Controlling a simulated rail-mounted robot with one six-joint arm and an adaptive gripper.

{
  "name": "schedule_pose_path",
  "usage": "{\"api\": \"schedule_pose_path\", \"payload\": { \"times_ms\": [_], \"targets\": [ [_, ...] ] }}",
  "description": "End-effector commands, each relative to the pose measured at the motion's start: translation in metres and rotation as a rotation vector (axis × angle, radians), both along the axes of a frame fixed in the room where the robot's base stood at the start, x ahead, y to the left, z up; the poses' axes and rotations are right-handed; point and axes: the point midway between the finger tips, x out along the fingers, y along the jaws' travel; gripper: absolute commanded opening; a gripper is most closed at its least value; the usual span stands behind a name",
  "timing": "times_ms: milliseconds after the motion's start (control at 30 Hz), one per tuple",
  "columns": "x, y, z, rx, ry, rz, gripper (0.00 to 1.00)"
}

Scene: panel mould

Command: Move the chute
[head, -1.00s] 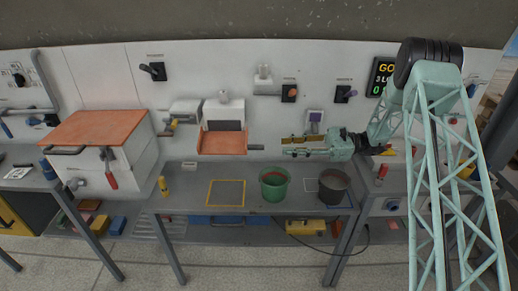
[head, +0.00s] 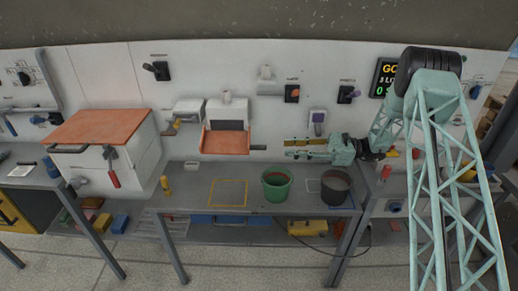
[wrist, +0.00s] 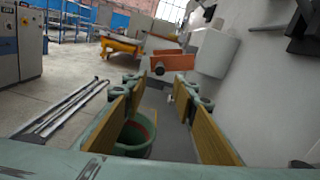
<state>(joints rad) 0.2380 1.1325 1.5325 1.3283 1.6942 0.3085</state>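The chute is an orange-red tray (head: 226,142) below a white wall housing with a dark opening, at the middle of the wall. A dark handle (head: 258,147) sticks out from its right side. In the wrist view the chute (wrist: 176,63) is ahead, with the round handle end (wrist: 158,70) facing me. My gripper (head: 287,148) is to the right of the handle, pointing left at about its height, with a gap between them. In the wrist view its two tan-padded fingers (wrist: 158,108) are wide apart with nothing between them.
A green bucket (head: 277,184) and a dark bucket (head: 335,187) stand on the grey bench (head: 205,205) below my gripper. A yellow bottle (head: 165,185) stands at the bench's left end. An orange-topped white cabinet (head: 100,128) is farther left. Switches line the wall above.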

Motion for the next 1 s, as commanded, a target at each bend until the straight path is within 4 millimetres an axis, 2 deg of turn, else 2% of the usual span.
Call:
{"api": "schedule_pose_path", "payload": {
  "times_ms": [167,800,1000],
  "targets": [
    [-0.001,0.016,0.000,0.000,0.000,0.001,0.26],
    [-0.004,0.099,-0.001,0.001,0.001,0.001,0.26],
    [-0.004,0.118,0.000,0.000,0.000,0.001,0.26]
  ]
}}
